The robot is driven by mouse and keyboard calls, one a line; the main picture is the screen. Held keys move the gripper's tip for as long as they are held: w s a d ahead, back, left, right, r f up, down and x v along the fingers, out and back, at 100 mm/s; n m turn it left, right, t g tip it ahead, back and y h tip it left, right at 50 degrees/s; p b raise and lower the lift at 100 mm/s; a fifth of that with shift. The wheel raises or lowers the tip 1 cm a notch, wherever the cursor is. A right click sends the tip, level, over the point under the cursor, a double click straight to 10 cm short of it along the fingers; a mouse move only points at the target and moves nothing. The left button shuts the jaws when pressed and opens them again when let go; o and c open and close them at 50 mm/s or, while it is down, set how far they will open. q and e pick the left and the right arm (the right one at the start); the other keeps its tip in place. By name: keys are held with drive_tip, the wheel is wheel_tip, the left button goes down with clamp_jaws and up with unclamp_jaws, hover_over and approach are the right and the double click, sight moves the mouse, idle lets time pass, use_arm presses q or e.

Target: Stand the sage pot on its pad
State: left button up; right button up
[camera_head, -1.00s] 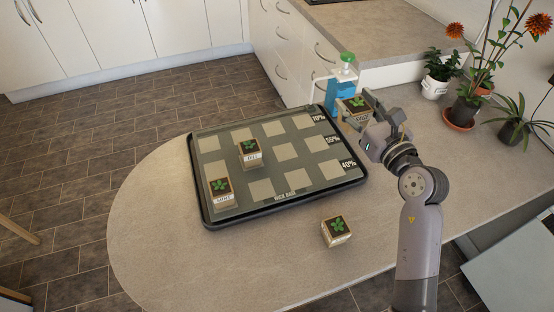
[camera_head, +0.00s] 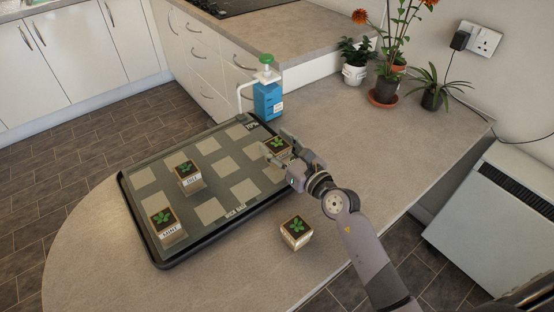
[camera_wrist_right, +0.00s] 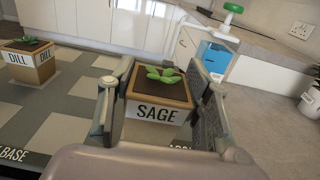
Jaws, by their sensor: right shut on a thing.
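My right gripper (camera_head: 282,144) is shut on the sage pot (camera_head: 275,149), a small tan pot with a green plant. Its SAGE label (camera_wrist_right: 157,113) faces the camera in the right wrist view, with a finger on either side. The pot looks upright, over the right side of the black tray (camera_head: 196,254) with its grey mat of pale square pads. The fingers and pot hide what lies under it, so I cannot tell which pad it covers or whether it touches. My left gripper is not in view.
The dill pot (camera_head: 188,178) and the mint pot (camera_head: 166,226) stand on the mat. Another pot (camera_head: 296,232) stands on the bare table in front of the tray. A blue bottle with a green top (camera_head: 268,97) stands behind the tray. Potted plants (camera_head: 386,88) stand at the back right.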

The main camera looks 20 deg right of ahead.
wheel_tip(320, 180, down, 4)
drive_tip(key=shift+b, duration=0.85)
drive_tip(key=shift+f, duration=0.2)
drive_tip(key=o, duration=1.2)
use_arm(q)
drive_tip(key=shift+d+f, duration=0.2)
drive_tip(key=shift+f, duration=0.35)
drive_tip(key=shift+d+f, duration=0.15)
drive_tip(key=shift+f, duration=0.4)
